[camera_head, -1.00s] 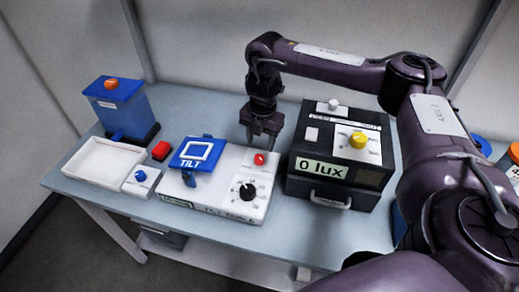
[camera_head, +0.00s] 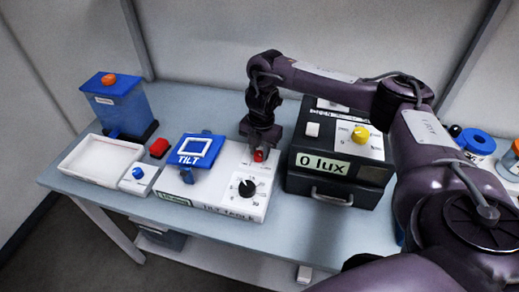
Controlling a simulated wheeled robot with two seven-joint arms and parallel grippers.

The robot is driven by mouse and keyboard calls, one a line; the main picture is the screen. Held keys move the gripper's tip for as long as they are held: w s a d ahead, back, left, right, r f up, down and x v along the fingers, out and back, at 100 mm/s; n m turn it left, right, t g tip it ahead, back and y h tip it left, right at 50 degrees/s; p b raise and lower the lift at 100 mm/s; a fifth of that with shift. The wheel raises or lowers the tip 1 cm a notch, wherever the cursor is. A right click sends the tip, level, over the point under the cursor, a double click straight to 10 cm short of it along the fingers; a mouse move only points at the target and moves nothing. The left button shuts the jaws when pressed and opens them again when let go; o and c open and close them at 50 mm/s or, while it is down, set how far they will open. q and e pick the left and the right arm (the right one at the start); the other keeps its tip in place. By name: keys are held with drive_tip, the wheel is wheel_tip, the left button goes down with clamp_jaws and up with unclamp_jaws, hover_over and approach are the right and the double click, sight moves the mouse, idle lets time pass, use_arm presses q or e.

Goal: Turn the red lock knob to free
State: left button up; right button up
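The red lock knob (camera_head: 258,155) sits on the white tilt table box (camera_head: 228,203), above the black dial (camera_head: 246,188). My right gripper (camera_head: 259,152) points down at the red knob, with its fingers around or just in front of the knob's upper part. The fingers partly cover the knob, and I cannot tell whether they touch it or how far they are closed. The blue tilt plate (camera_head: 195,150) marked TILT stands on the left of the same box. My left gripper is not in view.
A black light box (camera_head: 340,172) reading 0 lux, with a yellow knob (camera_head: 360,135), stands close to the right.

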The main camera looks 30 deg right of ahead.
drive_tip(key=shift+c, duration=0.7)
drive_tip(key=shift+r+m+p, duration=0.2)
drive_tip(key=shift+m+p, duration=1.1)
drive_tip(key=shift+p, duration=0.15)
drive_tip(key=m+p, duration=1)
drive_tip(key=shift+s+a+r, duration=0.1)
drive_tip(key=shift+m+p, duration=0.95)
drive_tip(key=shift+m, duration=0.25)
drive_tip(key=shift+f+m+h+p, duration=0.15)
drive_tip(key=shift+m+p, duration=0.1)
drive_tip(key=shift+m, duration=0.45)
drive_tip(key=shift+f+m+h+p, duration=0.15)
drive_tip(key=shift+m+p, duration=0.1)
drive_tip(key=shift+m, duration=0.45)
drive_tip(key=shift+r, duration=0.1)
drive_tip(key=o, duration=1)
